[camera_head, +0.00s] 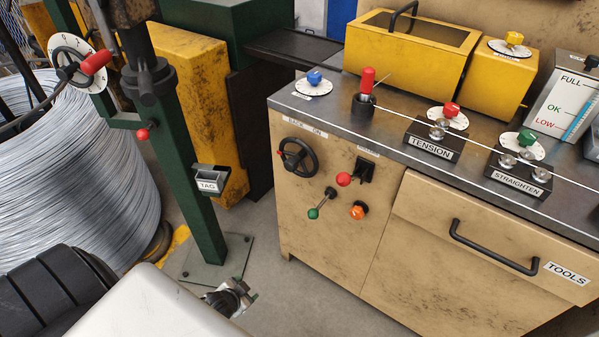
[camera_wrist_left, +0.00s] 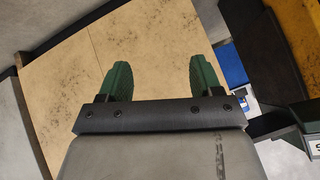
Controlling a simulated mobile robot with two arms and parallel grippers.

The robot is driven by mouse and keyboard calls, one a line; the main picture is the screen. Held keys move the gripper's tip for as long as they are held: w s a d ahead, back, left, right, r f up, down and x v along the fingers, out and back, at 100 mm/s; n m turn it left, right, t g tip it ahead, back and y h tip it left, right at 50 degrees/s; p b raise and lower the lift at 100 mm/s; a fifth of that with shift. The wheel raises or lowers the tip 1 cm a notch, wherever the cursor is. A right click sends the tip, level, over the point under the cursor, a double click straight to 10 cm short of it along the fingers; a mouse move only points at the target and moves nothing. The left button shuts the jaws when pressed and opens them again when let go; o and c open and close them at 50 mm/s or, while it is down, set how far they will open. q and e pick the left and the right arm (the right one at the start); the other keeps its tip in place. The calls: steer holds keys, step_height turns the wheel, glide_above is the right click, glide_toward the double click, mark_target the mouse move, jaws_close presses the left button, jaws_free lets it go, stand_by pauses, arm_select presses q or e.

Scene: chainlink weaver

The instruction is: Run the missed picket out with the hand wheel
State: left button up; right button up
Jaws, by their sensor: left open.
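A black hand wheel (camera_head: 298,155) with a small red knob sits on the tan cabinet front, under a label that seems to read BACK ON. My left gripper (camera_head: 236,298) is low in front of the cabinet, below and left of the wheel and apart from it. In the left wrist view its two green fingers (camera_wrist_left: 157,80) are spread with nothing between them, with the tan panel beyond. A thin wire (camera_head: 335,103) runs over the cabinet top. I cannot make out a picket. My right gripper is not in view.
Red and green ball levers (camera_head: 330,194) and an orange knob (camera_head: 358,210) sit close to the wheel. A green post (camera_head: 190,170) with a TAG holder (camera_head: 210,180) and a wire coil (camera_head: 80,170) stand left. Floor between post and cabinet is clear.

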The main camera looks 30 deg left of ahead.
arm_select(q)
steer(key=w+a+r+m+t+b, duration=0.1)
steer(key=w+a+r+t+b, duration=0.15)
steer(key=w+r, duration=0.35)
steer(key=w+a+r+m+t+b, duration=0.1)
steer(key=w+r+t, duration=0.2)
steer(key=w+r, duration=0.3)
steer(key=m+t+h+b, duration=0.3)
steer(key=m+t+h, duration=0.1)
glide_toward(288, 167)
steer(key=w, duration=0.3)
steer(key=w+d, duration=0.1)
steer(key=w, duration=0.6)
steer(key=shift+d, duration=0.25)
steer(key=shift+w+d, duration=0.1)
steer(key=shift+w, duration=0.45)
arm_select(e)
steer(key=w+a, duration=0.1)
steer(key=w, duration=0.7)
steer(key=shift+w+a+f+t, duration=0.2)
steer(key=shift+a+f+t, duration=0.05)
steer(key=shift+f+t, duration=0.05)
arm_select(q)
steer(key=shift+c, duration=0.2)
jaws_close()
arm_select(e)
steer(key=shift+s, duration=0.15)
